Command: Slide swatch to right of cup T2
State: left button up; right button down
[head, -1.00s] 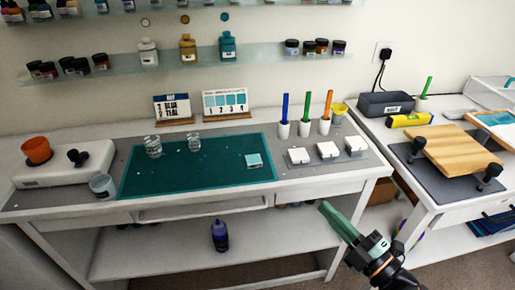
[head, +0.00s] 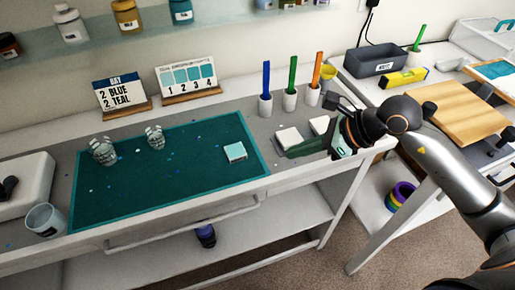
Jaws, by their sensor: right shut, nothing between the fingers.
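The swatch, a small square block with a pale teal top (head: 235,152), lies on the right part of the dark green mat (head: 190,185). Two clear ribbed cups stand on the mat's left half, one at left (head: 103,151) and one nearer the middle (head: 155,138). I cannot read a T2 label on either. My right gripper (head: 288,153), with green fingers, is shut and empty. It points left over the worktop, right of the swatch and apart from it, in front of the white square blocks. My left gripper is not in view.
White square blocks (head: 288,137) sit behind my right fingers, partly hidden. Holders with a blue (head: 265,104), a green and an orange stick stand behind them. A clear bucket (head: 45,221) is at the mat's left front corner. The mat between cups and swatch is mostly clear.

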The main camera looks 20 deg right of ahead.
aim_at(247, 157)
jog(key=x, duration=0.6)
jog(key=shift+a, duration=0.1)
jog(key=w+a, duration=0.1)
jog(key=w+a+p, duration=0.1)
jog(key=shift+w+a+f, duration=0.2)
jog(key=shift+a, duration=0.1)
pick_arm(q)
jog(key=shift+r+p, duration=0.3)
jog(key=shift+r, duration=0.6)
pick_arm(e)
jog(key=shift+w+a+f, duration=0.1)
jog(key=shift+w+a, duration=0.25)
jog(key=shift+a, duration=0.1)
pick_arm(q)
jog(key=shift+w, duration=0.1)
